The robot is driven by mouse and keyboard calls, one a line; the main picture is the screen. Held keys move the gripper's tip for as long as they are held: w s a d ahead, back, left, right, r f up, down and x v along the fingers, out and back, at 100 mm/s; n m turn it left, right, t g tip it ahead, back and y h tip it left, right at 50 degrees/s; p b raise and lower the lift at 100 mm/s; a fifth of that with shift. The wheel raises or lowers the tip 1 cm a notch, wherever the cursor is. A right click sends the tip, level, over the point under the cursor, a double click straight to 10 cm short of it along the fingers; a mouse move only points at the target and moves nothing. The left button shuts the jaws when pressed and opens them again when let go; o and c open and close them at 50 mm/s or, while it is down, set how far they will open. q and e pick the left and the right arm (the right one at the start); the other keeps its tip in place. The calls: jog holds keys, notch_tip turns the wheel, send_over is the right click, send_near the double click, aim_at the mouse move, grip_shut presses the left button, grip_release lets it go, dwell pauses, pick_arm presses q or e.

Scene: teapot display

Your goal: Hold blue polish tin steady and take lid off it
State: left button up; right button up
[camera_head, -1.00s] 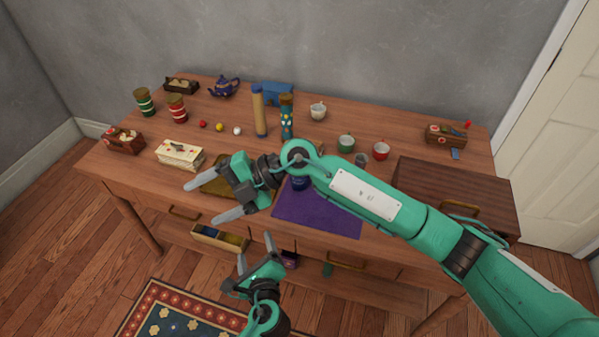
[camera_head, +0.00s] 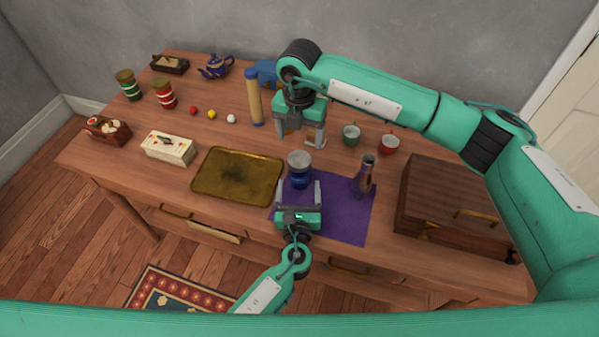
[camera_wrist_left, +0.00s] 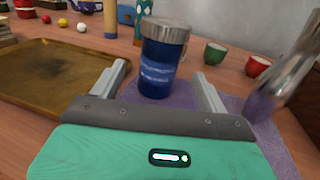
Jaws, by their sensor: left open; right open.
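The blue polish tin (camera_head: 299,176) stands upright on the purple cloth (camera_head: 345,218), with its silvery lid (camera_head: 299,159) on top. My left gripper (camera_head: 299,188) is open in front of the tin, its fingers pointing at it from the near side. In the left wrist view the tin (camera_wrist_left: 158,68) stands beyond and between the two finger tips, with a gap to each. My right gripper (camera_head: 299,143) is open and points down above the table behind the tin, apart from the lid.
A brass tray (camera_head: 238,178) lies left of the tin. Green (camera_head: 351,133) and red (camera_head: 389,144) cups stand behind. A tan cylinder (camera_head: 254,98) stands near my right gripper.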

aim_at(299, 159)
pick_arm(q)
jog(key=w, duration=0.8)
jog(key=shift+w+d, duration=0.15)
pick_arm(e)
jog(key=shift+s, duration=0.1)
pick_arm(q)
jog(key=c, duration=1.6)
grip_shut()
pick_arm(e)
jog(key=m, duration=0.3)
jog(key=shift+m, duration=0.3)
jog(key=shift+f+m, duration=0.2)
jog(key=shift+m, duration=0.2)
notch_tip(299, 159, down, 8)
jog(key=shift+r, duration=0.25)
jog(key=shift+c, duration=0.2)
